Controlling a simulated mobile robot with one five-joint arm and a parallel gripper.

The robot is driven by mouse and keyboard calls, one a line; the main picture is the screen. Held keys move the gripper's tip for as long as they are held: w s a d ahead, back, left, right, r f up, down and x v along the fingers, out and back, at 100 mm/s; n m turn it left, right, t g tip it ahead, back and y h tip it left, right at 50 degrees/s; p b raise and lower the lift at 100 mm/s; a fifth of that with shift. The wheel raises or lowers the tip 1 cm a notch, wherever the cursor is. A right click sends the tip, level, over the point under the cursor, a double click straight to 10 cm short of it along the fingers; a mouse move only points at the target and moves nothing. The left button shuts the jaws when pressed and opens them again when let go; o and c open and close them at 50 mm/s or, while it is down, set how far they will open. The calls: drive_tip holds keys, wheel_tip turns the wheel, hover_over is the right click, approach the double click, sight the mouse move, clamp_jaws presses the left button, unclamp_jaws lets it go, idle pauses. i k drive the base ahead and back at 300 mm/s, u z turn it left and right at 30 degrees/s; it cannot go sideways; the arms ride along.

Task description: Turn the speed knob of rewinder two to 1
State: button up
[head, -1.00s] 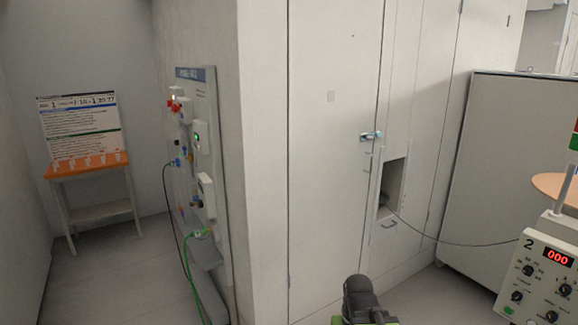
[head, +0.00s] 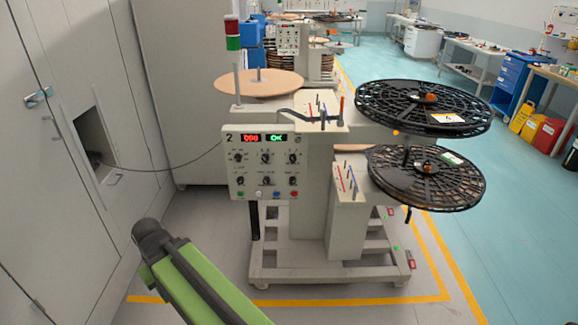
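Rewinder two (head: 345,215) stands in the middle of the head view, a beige machine with a "2" on its control panel (head: 252,168). The panel has two rows of small black knobs, a red display (head: 250,138) and a green display (head: 277,138). The labels and pointer positions are too small to read, so I cannot tell which is the speed knob. My green arm reaches up from the bottom left, its dark joint left of and below the panel, well apart from it. My gripper's fingers do not show.
Two black reels (head: 423,107) project on the machine's right. A tan disc (head: 258,84) and a red-green signal light (head: 232,35) are behind the panel. A cable runs from the panel to a wall opening (head: 92,135). Grey floor in front is free, bounded by yellow lines (head: 300,300).

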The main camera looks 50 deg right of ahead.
sight(265, 158)
drive_tip(key=z, duration=1.3)
drive_tip(key=i, duration=0.55)
drive_tip(key=k, duration=0.55)
drive_tip(key=u, duration=0.05)
